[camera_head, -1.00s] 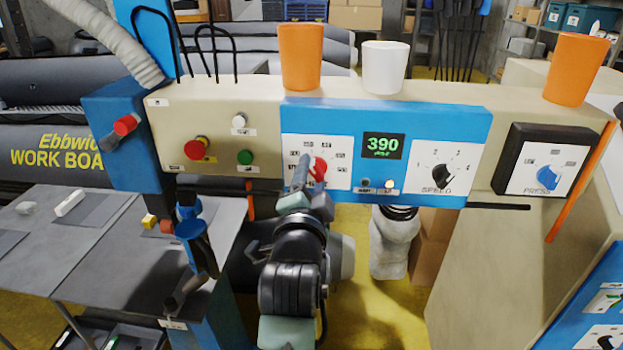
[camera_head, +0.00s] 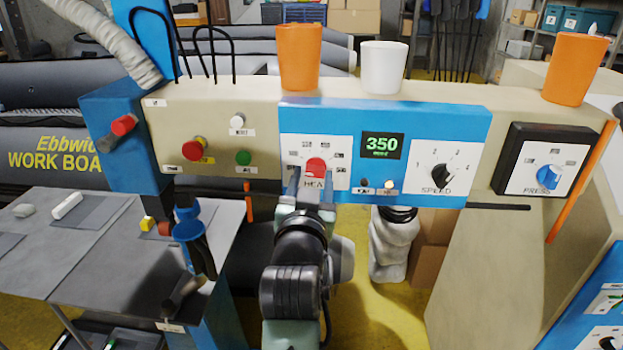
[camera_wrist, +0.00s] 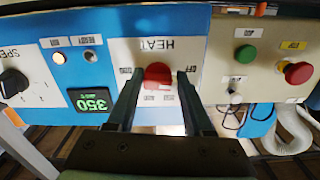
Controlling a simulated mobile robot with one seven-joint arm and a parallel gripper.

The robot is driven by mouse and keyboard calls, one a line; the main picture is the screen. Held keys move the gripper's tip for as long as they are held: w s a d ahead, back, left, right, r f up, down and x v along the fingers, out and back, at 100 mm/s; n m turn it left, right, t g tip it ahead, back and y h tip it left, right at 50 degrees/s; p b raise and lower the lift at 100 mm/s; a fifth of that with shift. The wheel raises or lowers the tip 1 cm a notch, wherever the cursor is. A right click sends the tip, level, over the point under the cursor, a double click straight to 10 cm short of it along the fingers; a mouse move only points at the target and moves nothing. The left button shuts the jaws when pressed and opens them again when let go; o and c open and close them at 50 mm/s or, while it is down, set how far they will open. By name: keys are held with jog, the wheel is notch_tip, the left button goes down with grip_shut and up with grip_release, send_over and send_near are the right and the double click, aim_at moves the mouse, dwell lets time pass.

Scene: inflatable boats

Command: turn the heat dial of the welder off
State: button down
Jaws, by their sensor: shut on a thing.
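The red heat dial (camera_head: 316,167) sits on a white plate labelled HEAT (camera_head: 327,150) on the welder's blue panel (camera_head: 455,118). My gripper (camera_wrist: 158,82) is shut on the dial, with one finger on each side of it in the wrist view, where the dial (camera_wrist: 158,73) shows upside down. In the head view my gripper comes from below and hides the lower left of the plate. The green display (camera_head: 382,146) beside the plate reads 350. The dial's pointer is hard to make out.
To the right are the black speed dial (camera_head: 440,177) and the blue press dial (camera_head: 549,176). To the left are a red stop button (camera_head: 194,149) and a green button (camera_head: 243,158). Orange and white cups (camera_head: 382,68) stand on top of the machine.

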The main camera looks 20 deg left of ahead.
jog(key=shift+n, duration=1.6)
jog(key=shift+d, duration=0.1)
jog(key=shift+c, duration=1.5)
grip_release()
jog(key=b+v, duration=0.3)
jog(key=v, duration=1)
jog(key=shift+r, duration=0.1)
jog(key=s+d+r+m+t+h, duration=0.1)
jog(key=s+d+r+t, duration=0.2)
jog(key=r, duration=0.6)
jog(key=s+d+r+m+t+h, duration=0.2)
jog(key=s+d+r+t, duration=0.1)
jog(key=d+r, duration=0.4)
jog(key=s+d+r+m+t+h, duration=0.2)
jog(key=s+d+r+t, duration=0.1)
jog(key=r, duration=1)
jog(key=shift+d+r+t, duration=0.25)
jog(key=shift+d+t, duration=0.25)
jog(key=shift+d, duration=0.65)
